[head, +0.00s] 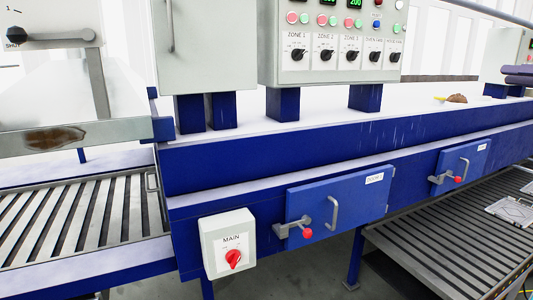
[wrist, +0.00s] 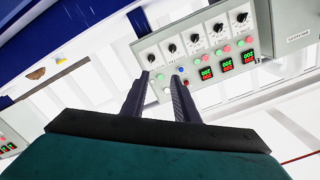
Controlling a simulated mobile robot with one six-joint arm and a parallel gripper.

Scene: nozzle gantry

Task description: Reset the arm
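My gripper (wrist: 160,82) shows in the wrist view with its two dark fingers apart and nothing between them. Beyond the fingertips is the grey control panel (wrist: 205,48), which appears upside down, with black knobs, coloured buttons and lit displays. I cannot tell the exact gap, but the fingers do not appear to touch the panel. In the head view the same kind of panel (head: 333,71) stands on blue legs above the machine.
A white box with a red MAIN switch (head: 234,257) and two blue doors (head: 345,208) (head: 470,160) with handles are on the machine's front. Slatted conveyors lie at left (head: 110,207) and right (head: 440,235).

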